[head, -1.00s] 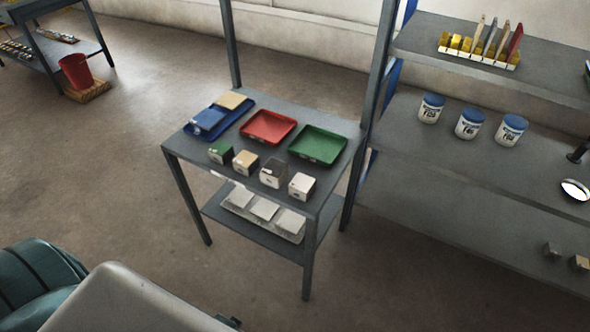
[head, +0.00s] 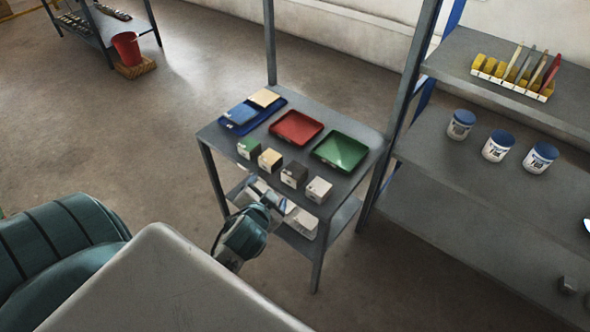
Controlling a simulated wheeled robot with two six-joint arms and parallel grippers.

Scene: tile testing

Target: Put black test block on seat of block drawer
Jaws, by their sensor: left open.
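A dark grey to black block (head: 293,175) stands in the front row on the small table, between a tan block (head: 270,160) and a white block (head: 318,190). A green block (head: 249,147) is at the row's left end. My left gripper (head: 275,203) is open, in front of and below the table's front edge, apart from the dark block. It partly hides a pale tray with flat white pieces (head: 301,222) on the lower shelf. I cannot tell whether that tray is the block drawer. My right gripper is not in view.
Blue (head: 238,124), red (head: 297,128) and green (head: 341,151) trays sit behind the blocks. Table posts stand at the back. The right-hand shelf unit holds several white jars with blue lids and a rack (head: 512,79). Bare floor lies left of the table.

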